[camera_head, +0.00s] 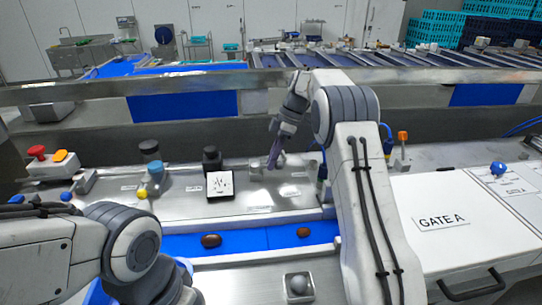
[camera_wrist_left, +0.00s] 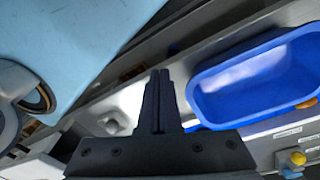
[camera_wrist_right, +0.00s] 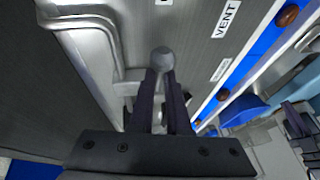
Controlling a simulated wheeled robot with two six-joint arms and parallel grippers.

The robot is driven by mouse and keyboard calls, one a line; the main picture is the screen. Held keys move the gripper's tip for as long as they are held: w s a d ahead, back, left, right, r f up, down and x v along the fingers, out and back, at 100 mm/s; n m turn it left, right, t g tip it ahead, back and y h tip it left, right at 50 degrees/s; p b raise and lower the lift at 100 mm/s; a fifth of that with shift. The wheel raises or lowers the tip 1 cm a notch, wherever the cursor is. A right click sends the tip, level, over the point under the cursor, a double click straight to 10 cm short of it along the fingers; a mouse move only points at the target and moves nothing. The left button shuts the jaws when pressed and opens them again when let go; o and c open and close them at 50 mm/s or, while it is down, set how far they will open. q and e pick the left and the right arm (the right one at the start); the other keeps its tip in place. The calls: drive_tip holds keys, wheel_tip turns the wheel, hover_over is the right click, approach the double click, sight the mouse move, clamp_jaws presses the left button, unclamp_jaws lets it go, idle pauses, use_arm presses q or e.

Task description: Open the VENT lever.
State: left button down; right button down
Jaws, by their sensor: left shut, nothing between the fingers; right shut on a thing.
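In the right wrist view, a grey ball knob (camera_wrist_right: 163,58) sits at the tips of my right gripper (camera_wrist_right: 162,82), which is shut on it. The white VENT label (camera_wrist_right: 227,18) lies on the metal panel, up and to the right of the knob. In the head view my right gripper (camera_head: 273,156) points down over the back of the metal panel (camera_head: 262,200); its fingers hide part of what it holds. My left gripper (camera_wrist_left: 160,76) is shut and empty in the left wrist view, apart from the blue tub (camera_wrist_left: 255,85). It is out of sight in the head view.
A blue belt (camera_head: 255,239) with two brown dates (camera_head: 211,240) runs in front of the panel. A red button (camera_head: 37,151), dark knobs and a small white card (camera_head: 220,183) stand to the left. The white GATE A cover (camera_head: 450,240) is right of my right arm.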

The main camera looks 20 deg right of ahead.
drive_tip(key=shift+w, duration=0.1)
idle(0.4)
drive_tip(key=c, duration=0.9)
unclamp_jaws()
drive_tip(key=shift+a, duration=0.1)
drive_tip(key=shift+w+d+r, duration=0.1)
drive_tip(key=shift+d+r, duration=0.2)
drive_tip(key=shift+r, duration=0.15)
drive_tip(key=shift+p+v, duration=1.05)
drive_tip(key=shift+v, duration=3.7)
drive_tip(key=shift+a, duration=0.1)
